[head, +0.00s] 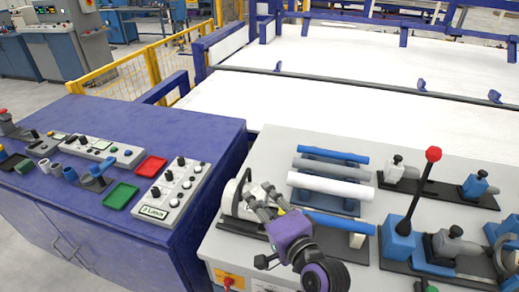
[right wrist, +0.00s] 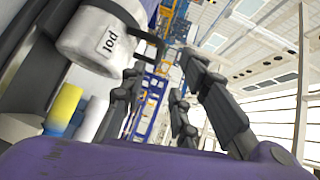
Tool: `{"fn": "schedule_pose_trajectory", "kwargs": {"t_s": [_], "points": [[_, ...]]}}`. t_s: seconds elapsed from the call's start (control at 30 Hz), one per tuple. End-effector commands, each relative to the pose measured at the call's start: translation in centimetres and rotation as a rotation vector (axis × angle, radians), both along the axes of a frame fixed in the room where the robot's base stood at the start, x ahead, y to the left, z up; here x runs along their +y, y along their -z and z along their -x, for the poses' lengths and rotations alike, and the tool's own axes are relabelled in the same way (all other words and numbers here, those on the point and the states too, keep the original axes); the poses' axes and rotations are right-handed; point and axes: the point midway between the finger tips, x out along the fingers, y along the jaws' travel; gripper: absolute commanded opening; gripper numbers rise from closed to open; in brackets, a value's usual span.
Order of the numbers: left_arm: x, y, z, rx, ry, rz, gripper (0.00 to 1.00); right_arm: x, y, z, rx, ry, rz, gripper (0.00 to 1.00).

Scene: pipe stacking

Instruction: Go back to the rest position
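My right gripper (head: 258,191) is over the left part of the grey workbench (head: 285,143), beside a white rounded fixture (head: 231,196). In the right wrist view its dark fingers (right wrist: 165,75) stand apart with nothing between them. The stack of pipes lies to the right of the gripper: a blue pipe (head: 333,154) at the back, a grey pipe (head: 332,169) and a thicker white pipe (head: 330,186) in front. Another blue pipe (head: 340,223) lies nearer, partly behind my right wrist. My left gripper is out of view.
A red-knobbed lever (head: 432,155) and several clamp fixtures (head: 400,168) stand at the right. A blue cabinet (head: 110,190) with control boxes, a red tray (head: 150,165) and a green tray (head: 120,196) is at the left. The white surface (head: 320,100) behind is clear.

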Motion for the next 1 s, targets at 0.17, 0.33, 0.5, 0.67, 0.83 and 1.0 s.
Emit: {"fn": "schedule_pose_trajectory", "kwargs": {"t_s": [0.17, 0.33, 0.5, 0.67, 0.83, 1.0], "points": [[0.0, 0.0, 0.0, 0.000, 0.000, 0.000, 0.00, -0.7, 1.4, 1.0, 0.024, -0.008, 0.062, 0.28], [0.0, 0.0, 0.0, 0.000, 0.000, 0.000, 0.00, -4.1, 7.9, 6.5, 0.148, -0.075, 0.371, 0.28], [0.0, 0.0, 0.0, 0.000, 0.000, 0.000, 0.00, -9.8, 14.8, 16.0, 0.342, -0.232, 0.764, 0.28], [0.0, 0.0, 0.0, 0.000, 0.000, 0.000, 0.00, -14.3, 17.9, 23.9, 0.500, -0.391, 1.009, 0.28], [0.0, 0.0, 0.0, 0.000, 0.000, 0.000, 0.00, -17.7, 19.0, 30.0, 0.624, -0.527, 1.157, 0.28], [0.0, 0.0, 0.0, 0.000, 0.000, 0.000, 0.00, -20.1, 19.1, 34.9, 0.724, -0.646, 1.252, 0.28]]}}
